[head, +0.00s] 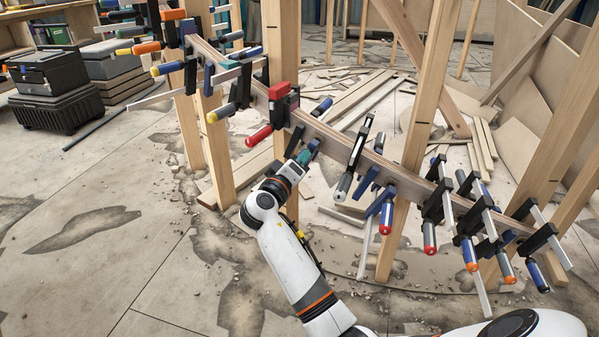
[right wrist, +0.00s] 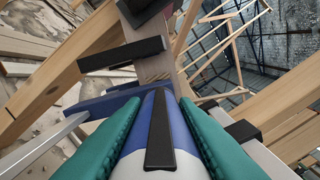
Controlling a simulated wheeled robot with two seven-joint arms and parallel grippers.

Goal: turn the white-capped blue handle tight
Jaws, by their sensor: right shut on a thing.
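The blue handle (right wrist: 134,136) with its white end lies between the teal fingers of my right gripper (right wrist: 158,110) in the right wrist view. A black strip runs along the handle. The fingers press on both its sides. In the head view my right gripper (head: 308,153) is at the middle of the curved wooden stringer (head: 335,141), on its near side. There the fingers and wrist mostly hide the handle. Whether the clamp is tight cannot be told. My left gripper is not in view.
Several other clamps stand along the stringer, including a red one (head: 279,105) to the left and a red-capped blue handle (head: 386,215) to the right. Wooden posts (head: 421,95) hold the stringer. Black cases (head: 55,85) stand at the far left.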

